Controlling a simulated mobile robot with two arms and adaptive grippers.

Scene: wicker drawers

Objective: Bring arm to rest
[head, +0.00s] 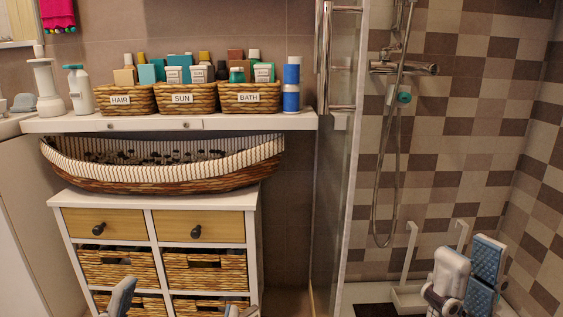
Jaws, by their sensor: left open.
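My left gripper (181,304) shows at the bottom edge, in front of the lower wicker drawers. Its two grey fingertips are wide apart, so it is open, and nothing shows between them. The rest of that arm is below the frame. My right gripper (468,270) is at the bottom right, pointing up in front of the shower area. It has a pale rounded part and blue ridged pads. I cannot tell whether it is open or shut, and I see no object in it.
A white cabinet (149,198) has two wooden drawers and several wicker ones, all looking closed. A large striped basket (165,184) sits on it. Above, a white shelf (230,123) carries small labelled baskets and bottles. A glass shower panel (338,170) stands between cabinet and shower.

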